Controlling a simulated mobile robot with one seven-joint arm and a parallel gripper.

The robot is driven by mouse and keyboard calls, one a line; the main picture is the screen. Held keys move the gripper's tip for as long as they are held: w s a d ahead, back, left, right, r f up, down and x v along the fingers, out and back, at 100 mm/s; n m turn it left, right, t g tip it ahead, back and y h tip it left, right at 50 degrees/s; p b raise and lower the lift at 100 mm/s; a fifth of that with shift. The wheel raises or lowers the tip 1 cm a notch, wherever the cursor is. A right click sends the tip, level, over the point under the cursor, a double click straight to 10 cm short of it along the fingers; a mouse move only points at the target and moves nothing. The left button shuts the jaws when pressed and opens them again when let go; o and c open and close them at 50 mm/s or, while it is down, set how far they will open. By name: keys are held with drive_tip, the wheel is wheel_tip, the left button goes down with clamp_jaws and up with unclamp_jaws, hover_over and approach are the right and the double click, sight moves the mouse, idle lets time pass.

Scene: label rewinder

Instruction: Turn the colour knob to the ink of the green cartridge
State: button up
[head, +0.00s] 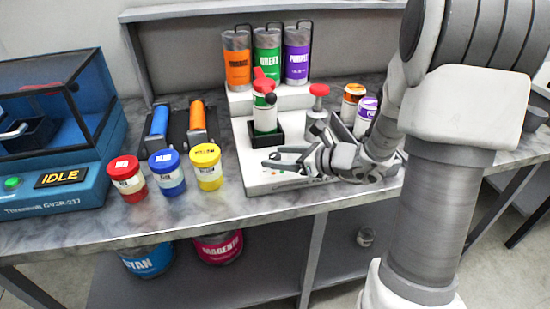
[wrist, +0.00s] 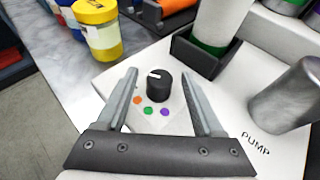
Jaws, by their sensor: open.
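The black colour knob (wrist: 158,87) stands on the white pump base (head: 262,182), its white mark toward the upper left in the wrist view. Orange (wrist: 137,100), green (wrist: 148,111) and purple (wrist: 165,112) dots lie on its near side; the mark points at none of them. My gripper (wrist: 160,70) is open, with the knob between its fingers in the picture; I see no contact and cannot tell the height gap. In the head view my gripper (head: 274,157) is low over the base. The white-and-green cartridge (head: 265,112) stands in a black holder (wrist: 197,54) behind the knob.
Orange (head: 237,60), green (head: 267,55) and purple (head: 297,57) canisters stand at the back. A grey pump cylinder (wrist: 290,97) is right of the knob. Red, blue and yellow (head: 208,168) jars stand left of the base. Orange and purple cartridges (head: 365,115) stand right.

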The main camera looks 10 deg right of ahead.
drive_tip(key=shift+x, duration=0.75)
clamp_jaws()
